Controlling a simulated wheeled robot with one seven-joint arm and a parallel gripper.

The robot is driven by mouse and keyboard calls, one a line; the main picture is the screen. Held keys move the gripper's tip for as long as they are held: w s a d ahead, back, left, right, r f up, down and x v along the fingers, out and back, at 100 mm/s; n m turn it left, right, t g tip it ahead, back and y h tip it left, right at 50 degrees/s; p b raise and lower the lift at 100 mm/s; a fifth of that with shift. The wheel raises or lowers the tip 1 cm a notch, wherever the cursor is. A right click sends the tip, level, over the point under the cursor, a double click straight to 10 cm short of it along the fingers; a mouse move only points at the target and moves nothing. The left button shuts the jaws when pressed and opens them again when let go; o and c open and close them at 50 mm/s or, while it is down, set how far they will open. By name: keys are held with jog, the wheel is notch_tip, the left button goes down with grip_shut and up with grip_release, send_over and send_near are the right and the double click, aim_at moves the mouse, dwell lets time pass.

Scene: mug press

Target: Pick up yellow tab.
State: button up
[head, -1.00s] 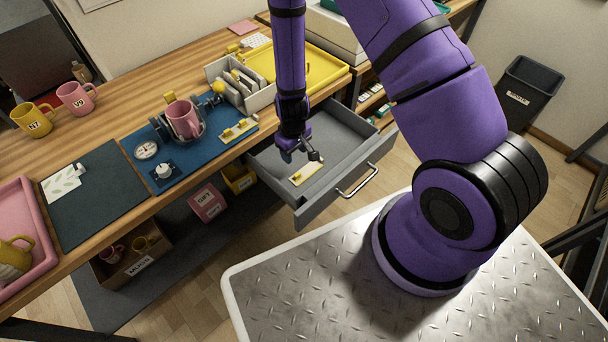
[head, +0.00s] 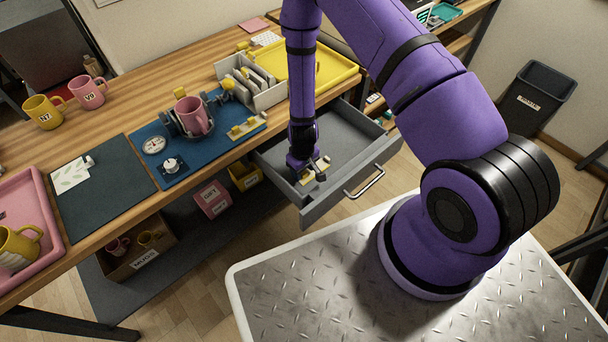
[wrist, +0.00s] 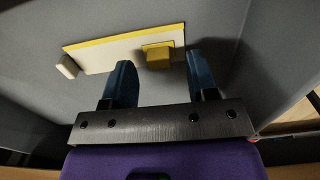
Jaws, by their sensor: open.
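The yellow tab (wrist: 158,56) is a small yellow block on a pale strip with a yellow edge (wrist: 110,53). The strip lies on the floor of the open grey drawer. In the head view the strip (head: 307,177) is partly hidden by my gripper (head: 314,170), which is down inside the drawer. In the wrist view my gripper (wrist: 160,80) is open, its two dark blue fingers on either side of the tab's width and pointing toward the strip. Nothing is between the fingers at their near part. I cannot tell whether the fingers touch the strip.
The drawer's walls (head: 345,188) surround my gripper, with its front handle (head: 364,184) to the right. A similar strip with yellow parts (head: 247,128) lies on the blue mat by the pink mug (head: 192,115). The drawer's far floor is clear.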

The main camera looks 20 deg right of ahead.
jog(key=shift+f, duration=0.45)
jog(key=c, duration=0.8)
jog(key=shift+r, duration=0.1)
jog(key=shift+c, duration=0.2)
